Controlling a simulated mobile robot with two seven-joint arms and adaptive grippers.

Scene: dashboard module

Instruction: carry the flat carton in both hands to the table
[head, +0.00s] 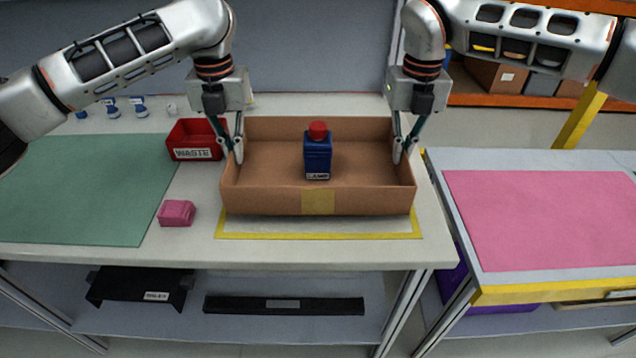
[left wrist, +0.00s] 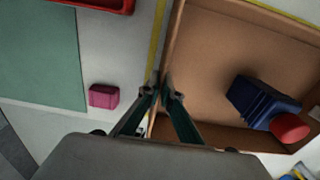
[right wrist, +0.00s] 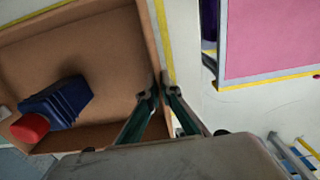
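The flat carton (head: 260,202) is a shallow open brown box above a yellow-bordered mat on the white bench. I cannot tell whether its base touches the mat. A blue bottle with a red cap (head: 317,155) stands inside it, near the middle. My left gripper (head: 234,152) is shut on the carton's left wall, one finger on each side. My right gripper (head: 402,153) is shut on the right wall in the same way. Both wrist views show the wall between the fingertips. The table at the right, with a pink mat (head: 550,215), is clear.
A red waste bin (head: 190,140) and a pink block (head: 176,213) stand left of the carton, near a green mat (head: 85,190). A yellow post (head: 580,115) rises behind the table. A narrow gap separates bench and table.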

